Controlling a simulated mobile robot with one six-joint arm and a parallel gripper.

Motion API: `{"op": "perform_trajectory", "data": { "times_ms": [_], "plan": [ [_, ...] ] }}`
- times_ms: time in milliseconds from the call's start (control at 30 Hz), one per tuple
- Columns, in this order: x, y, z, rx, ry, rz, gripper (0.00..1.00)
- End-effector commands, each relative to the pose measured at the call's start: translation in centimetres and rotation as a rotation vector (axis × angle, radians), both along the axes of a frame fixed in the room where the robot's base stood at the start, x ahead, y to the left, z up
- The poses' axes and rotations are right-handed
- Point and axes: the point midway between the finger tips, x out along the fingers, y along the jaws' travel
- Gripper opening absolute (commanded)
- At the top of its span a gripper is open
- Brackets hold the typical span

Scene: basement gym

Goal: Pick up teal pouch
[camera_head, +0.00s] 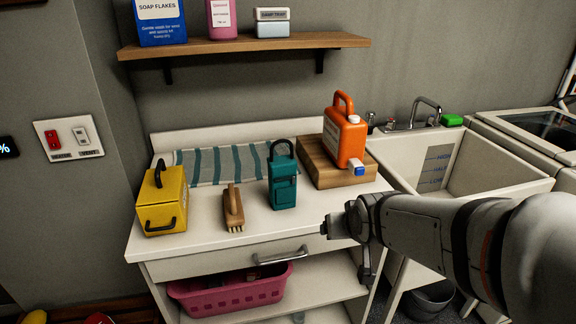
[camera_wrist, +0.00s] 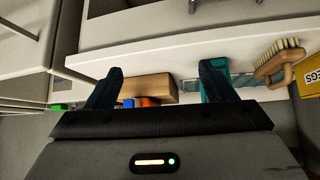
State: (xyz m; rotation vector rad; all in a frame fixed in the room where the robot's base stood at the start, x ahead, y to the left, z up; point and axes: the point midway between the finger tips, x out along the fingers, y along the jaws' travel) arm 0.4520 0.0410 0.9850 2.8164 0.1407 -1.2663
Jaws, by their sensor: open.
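The teal pouch (camera_head: 283,192) stands upright near the front of the white counter, with a dark loop handle on top. In the wrist view, part of a teal shape, seemingly the pouch (camera_wrist: 221,67), shows behind the right finger and is partly hidden by it. My gripper (camera_head: 328,228) is to the right of the pouch and lower in the head view, by the counter's front edge, apart from it. In the wrist view my gripper (camera_wrist: 160,69) has its fingers spread wide with nothing held between them.
A wooden brush (camera_head: 234,207) and yellow box (camera_head: 162,205) stand left of the pouch. An orange jug (camera_head: 345,138) sits on a wooden block (camera_head: 322,168) behind right. A drawer handle (camera_head: 268,257) juts from the counter (camera_head: 210,250) front. A sink (camera_head: 500,182) is right.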

Motion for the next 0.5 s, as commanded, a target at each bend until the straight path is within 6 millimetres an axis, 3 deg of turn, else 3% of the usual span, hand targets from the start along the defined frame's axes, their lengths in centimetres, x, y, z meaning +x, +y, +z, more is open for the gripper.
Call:
{"op": "perform_trajectory", "data": {
  "times_ms": [33,200,333,500],
  "plan": [
    [2.2,1.2,-1.9,0.01,-0.077,0.026,0.81],
    [8.3,5.1,-2.8,0.054,-0.374,0.094,0.94],
    [11.1,8.2,-2.8,0.107,-0.572,0.146,0.94],
    [12.7,10.9,-2.6,0.16,-0.747,0.19,0.94]
  ]
}}
